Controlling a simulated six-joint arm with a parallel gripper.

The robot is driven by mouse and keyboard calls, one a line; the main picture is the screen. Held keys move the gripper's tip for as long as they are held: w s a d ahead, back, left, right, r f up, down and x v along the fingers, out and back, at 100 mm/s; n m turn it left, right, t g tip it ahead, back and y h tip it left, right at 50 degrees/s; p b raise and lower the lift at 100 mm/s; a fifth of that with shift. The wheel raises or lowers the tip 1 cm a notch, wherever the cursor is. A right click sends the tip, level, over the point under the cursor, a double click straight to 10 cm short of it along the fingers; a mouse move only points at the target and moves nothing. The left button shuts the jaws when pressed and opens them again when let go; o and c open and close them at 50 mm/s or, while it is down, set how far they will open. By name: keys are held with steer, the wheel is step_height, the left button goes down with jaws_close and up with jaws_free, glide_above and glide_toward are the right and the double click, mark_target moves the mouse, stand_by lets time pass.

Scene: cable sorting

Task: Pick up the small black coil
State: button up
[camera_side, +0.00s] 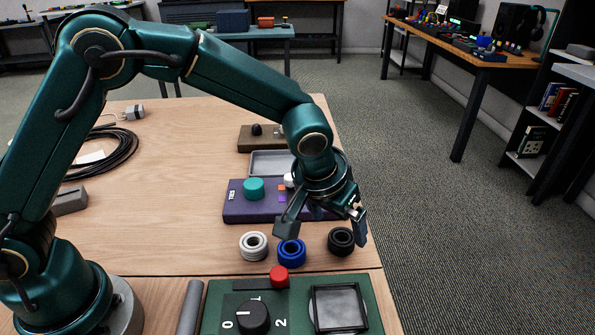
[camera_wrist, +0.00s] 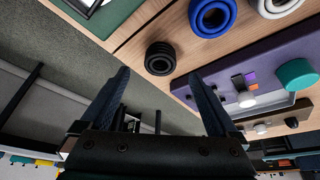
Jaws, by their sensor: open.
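The small black coil (camera_side: 341,240) lies on the wooden table near its right edge, right of the blue coil (camera_side: 291,252) and the white coil (camera_side: 254,245). My gripper (camera_side: 322,232) is open and empty above the coils, with one finger over the blue coil's side and the other just right of the black coil in the side view.
A purple panel (camera_side: 240,211) with a teal knob (camera_side: 253,188) stands behind the coils. A green panel (camera_side: 295,300) with a red button (camera_side: 279,276) and a black dial is in front. A grey tray (camera_side: 268,163) lies farther back. The table edge is close on the right.

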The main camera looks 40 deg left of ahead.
mark_target(344, 234)
steer(key=shift+x, duration=2.2)
steer(key=c, duration=1.5)
steer(key=shift+w+r, duration=0.1)
steer(key=shift+r, duration=0.55)
step_height(344, 234, up, 3)
steer(key=a+r, duration=0.2)
steer(key=a, duration=0.2)
steer(key=s+a+r, duration=0.1)
steer(key=a+r, duration=0.1)
steer(key=a, duration=0.1)
steer(key=a+r, duration=0.2)
steer(key=a, duration=0.2)
steer(key=shift+s+a+r, duration=0.2)
steer(key=shift+a+r, duration=0.1)
steer(key=shift+r, duration=0.1)
steer(key=shift+r, duration=0.1)
